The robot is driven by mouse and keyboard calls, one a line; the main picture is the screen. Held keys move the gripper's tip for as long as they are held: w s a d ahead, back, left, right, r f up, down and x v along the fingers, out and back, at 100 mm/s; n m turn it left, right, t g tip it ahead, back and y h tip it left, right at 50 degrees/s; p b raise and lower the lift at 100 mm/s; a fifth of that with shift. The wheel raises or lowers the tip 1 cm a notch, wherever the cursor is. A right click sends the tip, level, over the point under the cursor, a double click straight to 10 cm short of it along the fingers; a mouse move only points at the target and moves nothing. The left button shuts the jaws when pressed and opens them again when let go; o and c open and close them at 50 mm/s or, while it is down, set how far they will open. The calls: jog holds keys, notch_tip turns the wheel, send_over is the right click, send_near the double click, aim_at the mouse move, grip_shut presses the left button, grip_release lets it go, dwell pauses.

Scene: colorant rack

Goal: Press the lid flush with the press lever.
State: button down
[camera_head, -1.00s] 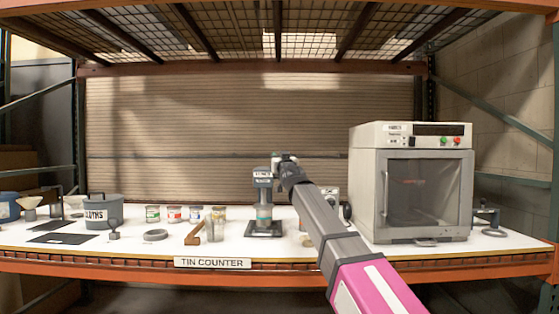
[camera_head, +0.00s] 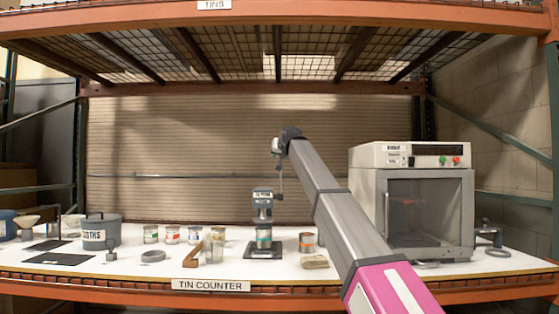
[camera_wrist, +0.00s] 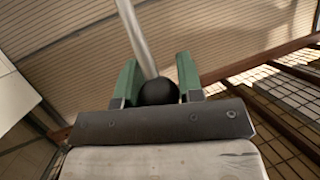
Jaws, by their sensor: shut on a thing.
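The grey press (camera_head: 263,196) stands on the counter with a tin (camera_head: 264,238) under its head. The lid is too small to tell apart, so I cannot see whether it sits flush. The press lever (camera_head: 280,180) points steeply upward at the right of the press. My gripper (camera_head: 280,146) is at the top of the lever, above the press. In the wrist view, the green fingers of my gripper (camera_wrist: 158,88) are shut around the lever's black ball knob (camera_wrist: 159,92). The pale lever rod (camera_wrist: 137,38) runs away from the knob.
A white oven-like cabinet (camera_head: 423,157) stands right of my arm. A copper-coloured tin (camera_head: 306,242) and a tan block (camera_head: 314,262) lie right of the press. Several small tins, a clear cup (camera_head: 214,250) and a grey pot (camera_head: 101,234) stand left. A shelf hangs overhead.

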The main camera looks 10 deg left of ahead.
jog(key=shift+w+a+r, duration=0.2)
jog(key=shift+w, duration=0.55)
jog(key=shift+w+a+r, duration=0.15)
jog(key=shift+w+r, duration=0.05)
jog(key=shift+w, duration=0.55)
jog(key=c, duration=0.8)
grip_release()
jog(key=v, duration=1)
jog(key=shift+s+d+r, duration=0.15)
jog(key=shift+s+r, duration=0.1)
jog(key=shift+s, duration=0.1)
